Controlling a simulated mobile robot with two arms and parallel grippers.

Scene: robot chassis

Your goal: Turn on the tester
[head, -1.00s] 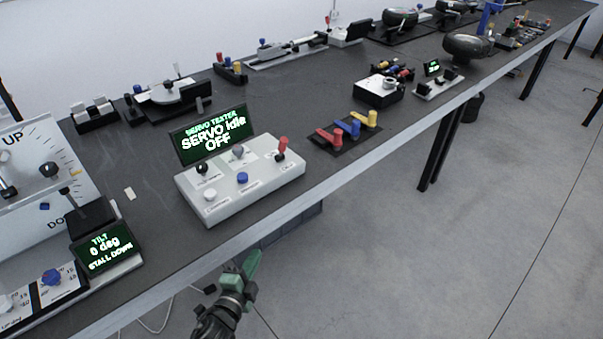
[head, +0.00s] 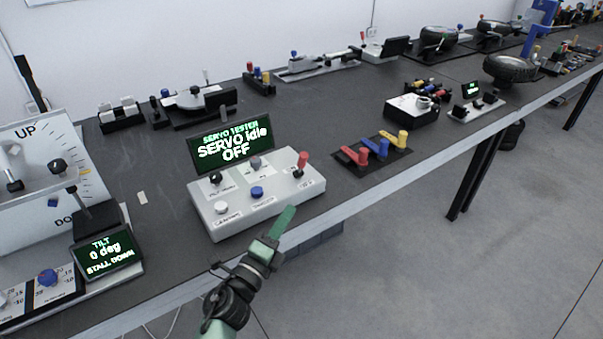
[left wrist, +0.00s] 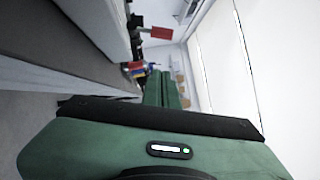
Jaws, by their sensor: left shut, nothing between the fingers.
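The servo tester (head: 262,203) is a light grey box on the dark workbench, in the middle of the head view. Its screen (head: 230,145) reads "SERVO TESTER", "SERVO Idle", "OFF". On its top are a red-tipped lever (head: 301,161) at the right end, a blue button (head: 257,193), a white button (head: 221,208) and a black knob (head: 215,179). My left gripper (head: 284,218) is shut and empty, in front of the tester near the bench's front edge, apart from the lever. Its green fingers (left wrist: 163,90) show pressed together in the left wrist view. My right gripper is not in view.
A tilt station with a screen (head: 106,253) stands left of the tester. A dark pad with red, blue and yellow levers (head: 376,150) lies to its right. More devices line the back and right of the bench. The floor (head: 390,270) in front is clear.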

